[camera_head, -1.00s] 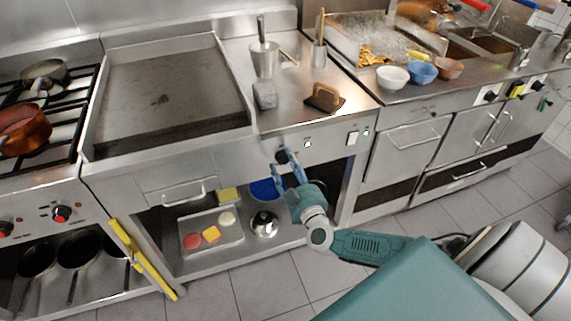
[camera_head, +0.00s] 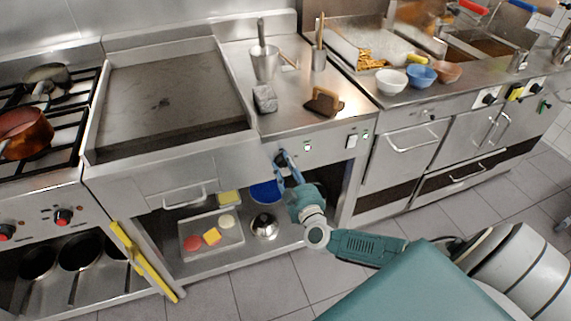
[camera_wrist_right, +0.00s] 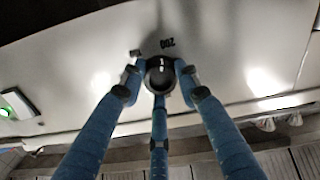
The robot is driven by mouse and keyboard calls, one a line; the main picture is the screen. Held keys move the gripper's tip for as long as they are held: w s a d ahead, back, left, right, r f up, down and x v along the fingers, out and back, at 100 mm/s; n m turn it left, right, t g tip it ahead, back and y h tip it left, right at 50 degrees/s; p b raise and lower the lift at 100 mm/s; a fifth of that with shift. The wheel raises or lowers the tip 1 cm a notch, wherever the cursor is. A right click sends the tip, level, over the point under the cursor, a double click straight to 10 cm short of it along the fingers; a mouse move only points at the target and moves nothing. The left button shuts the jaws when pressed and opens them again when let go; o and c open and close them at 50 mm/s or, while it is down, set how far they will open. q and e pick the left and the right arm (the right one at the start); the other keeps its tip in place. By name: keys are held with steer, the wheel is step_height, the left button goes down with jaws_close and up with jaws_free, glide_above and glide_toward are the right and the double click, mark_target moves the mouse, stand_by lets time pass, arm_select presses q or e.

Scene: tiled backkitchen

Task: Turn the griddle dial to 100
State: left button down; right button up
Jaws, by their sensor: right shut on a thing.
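The griddle (camera_head: 165,92) is a flat steel plate in the counter between the stove and the prep area. Its dial is a dark round knob (camera_wrist_right: 160,74) on the front panel, seen in the right wrist view. In the head view the fingers mostly hide the knob. A "100" marking cannot be made out. My left gripper is not in view.
A green-lit switch (camera_head: 308,146) sits right of the knob; it also shows in the wrist view (camera_wrist_right: 15,104). Below is an open shelf with a food tray (camera_head: 236,240) and a blue bowl (camera_head: 265,191). A yellow bar (camera_head: 148,262) stands at the left.

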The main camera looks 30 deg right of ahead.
steer(key=n+p, duration=0.3)
steer(key=p, duration=0.4)
steer(key=shift+s+a, duration=0.1)
steer(key=shift+s, duration=0.05)
steer(key=shift+f+n+p, duration=0.15)
steer(key=shift+n+p, duration=0.65)
steer(key=shift+n, duration=0.3)
steer(key=n+p, duration=0.1)
steer(key=n, duration=0.2)
steer(key=shift+n, duration=0.3)
steer(key=n+p, duration=0.1)
steer(key=n, duration=0.2)
steer(key=shift+f+n, duration=0.1)
steer(key=shift+n, duration=0.3)
steer(key=n, duration=0.3)
steer(key=shift+p, duration=0.3)
steer(key=shift+d+n, duration=0.2)
steer(key=shift+n, duration=1.7)
steer(key=o, duration=1.1)
steer(key=shift+d+r, duration=0.1)
steer(key=shift+r, duration=0.1)
steer(key=shift+o, duration=0.2)
